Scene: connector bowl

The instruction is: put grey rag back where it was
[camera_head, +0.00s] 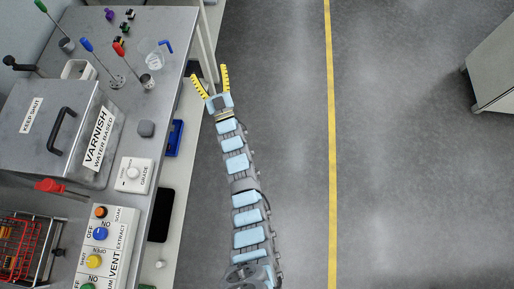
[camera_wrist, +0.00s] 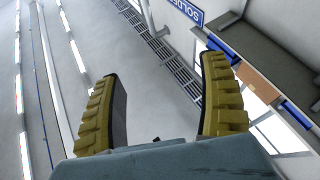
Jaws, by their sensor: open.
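My gripper (camera_head: 209,73) is open and empty, with its yellow fingers spread, over the floor just right of the bench edge. In the wrist view my gripper (camera_wrist: 161,70) shows both fingers apart with nothing between them. A small dark grey lump (camera_head: 146,128) lies on the bench top right of the varnish box; it may be the grey rag, but it is too small to be sure. It is below and left of my gripper, well apart from it. No rag shows in the wrist view.
The metal bench (camera_head: 170,80) holds a varnish box (camera_head: 55,123), a clear beaker (camera_head: 154,60), several colored-handled tools and a white dial unit (camera_head: 134,174). A blue tray (camera_head: 175,138) sits beside its edge. The floor right of my arm is clear; a cabinet (camera_head: 497,75) stands far right.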

